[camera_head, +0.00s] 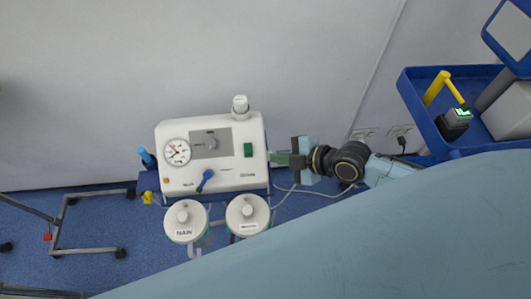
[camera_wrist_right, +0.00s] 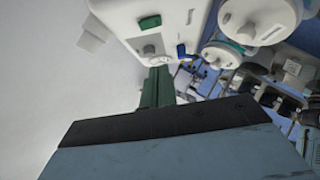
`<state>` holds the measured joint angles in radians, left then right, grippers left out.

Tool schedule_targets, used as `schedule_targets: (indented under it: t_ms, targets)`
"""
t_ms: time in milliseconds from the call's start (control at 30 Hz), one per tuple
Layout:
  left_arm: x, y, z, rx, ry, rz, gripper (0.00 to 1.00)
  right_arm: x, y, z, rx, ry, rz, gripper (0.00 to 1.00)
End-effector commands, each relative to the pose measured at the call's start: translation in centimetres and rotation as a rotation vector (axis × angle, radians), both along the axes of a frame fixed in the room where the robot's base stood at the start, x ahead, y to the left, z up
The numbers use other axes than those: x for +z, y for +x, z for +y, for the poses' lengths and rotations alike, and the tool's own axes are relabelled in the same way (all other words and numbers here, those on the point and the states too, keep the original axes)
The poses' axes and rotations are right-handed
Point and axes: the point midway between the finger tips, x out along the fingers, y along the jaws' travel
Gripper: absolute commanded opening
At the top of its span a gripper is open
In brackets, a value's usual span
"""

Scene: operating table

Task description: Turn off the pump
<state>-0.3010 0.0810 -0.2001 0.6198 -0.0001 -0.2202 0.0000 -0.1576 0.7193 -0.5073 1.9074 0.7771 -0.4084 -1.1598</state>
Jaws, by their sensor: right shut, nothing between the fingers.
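The pump (camera_head: 225,170) is a white box against the wall in the head view, with a round gauge (camera_head: 176,152), a grey panel with a knob (camera_head: 210,144), a blue lever (camera_head: 205,180) and a green switch (camera_head: 248,150) on its front. My right gripper (camera_head: 280,159) is shut and empty at the right side of the pump, close to the green switch. In the right wrist view its green fingers (camera_wrist_right: 157,86) point at the pump casing (camera_wrist_right: 125,12), just below a green switch (camera_wrist_right: 150,22). Whether the fingertips touch the casing is unclear. My left gripper is not in view.
Two lidded jars (camera_head: 186,220) (camera_head: 247,214) stand in front of the pump. A blue tray (camera_head: 430,128) with a yellow-handled tool is at the right. A large light-blue surface (camera_head: 350,245) fills the lower right. A cable runs below my right gripper.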

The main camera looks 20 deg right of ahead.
Motion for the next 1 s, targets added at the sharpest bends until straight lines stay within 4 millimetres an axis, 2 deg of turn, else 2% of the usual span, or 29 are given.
schedule_targets:
  t_ms: [167, 567, 1000]
  targets:
    - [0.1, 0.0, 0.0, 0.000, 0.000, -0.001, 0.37, 0.7, -0.8, -0.6, 0.001, 0.000, -0.001, 0.00]
    - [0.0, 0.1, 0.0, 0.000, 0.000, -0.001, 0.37, 0.7, -0.8, -0.7, 0.001, -0.001, -0.002, 0.00]
    - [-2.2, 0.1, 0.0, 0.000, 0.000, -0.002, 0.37, 1.5, 0.1, -1.2, 0.001, -0.021, -0.051, 0.00]
